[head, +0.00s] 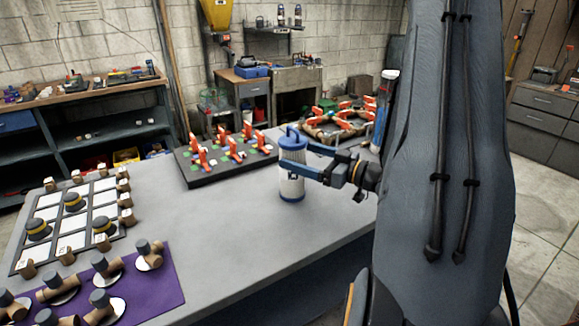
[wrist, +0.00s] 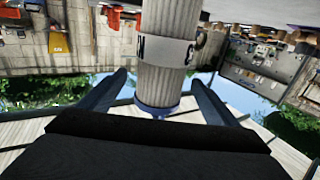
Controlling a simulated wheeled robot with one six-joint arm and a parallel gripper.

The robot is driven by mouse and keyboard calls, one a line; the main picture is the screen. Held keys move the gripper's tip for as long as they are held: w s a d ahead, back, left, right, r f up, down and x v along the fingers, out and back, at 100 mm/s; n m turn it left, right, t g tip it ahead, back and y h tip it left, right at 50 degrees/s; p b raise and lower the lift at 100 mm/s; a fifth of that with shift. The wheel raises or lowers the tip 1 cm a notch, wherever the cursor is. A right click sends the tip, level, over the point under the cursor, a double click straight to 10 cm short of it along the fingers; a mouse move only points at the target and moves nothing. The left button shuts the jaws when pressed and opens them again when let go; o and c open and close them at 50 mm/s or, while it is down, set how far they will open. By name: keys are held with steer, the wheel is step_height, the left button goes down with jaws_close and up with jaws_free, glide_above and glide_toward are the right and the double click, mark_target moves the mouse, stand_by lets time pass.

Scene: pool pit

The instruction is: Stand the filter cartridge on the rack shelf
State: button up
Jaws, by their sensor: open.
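The filter cartridge (head: 292,188) is a white pleated cylinder with a blue top and a blue loop handle. It stands upright on the grey table. My gripper (head: 287,157) is at its upper part, with one finger on either side. In the wrist view the cartridge (wrist: 168,75) shows upside down between the two spread fingers, with gaps beside it. My gripper is open there (wrist: 158,92). A wall shelf (head: 268,29) at the back holds several small cylinders; I cannot tell whether it is the rack shelf.
A dark board with orange clamps (head: 228,163) lies behind the cartridge. A brown tray with orange parts (head: 340,126) is at the back right. A white grid board (head: 75,225) and a purple mat (head: 165,275) with pegs fill the left. The table's front middle is clear.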

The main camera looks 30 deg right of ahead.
mark_target(280, 148)
steer(key=p+x, duration=0.2)
steer(key=x, duration=0.5)
steer(key=c, duration=1.8)
steer(key=shift+r, duration=0.1)
steer(key=shift+c, duration=0.9)
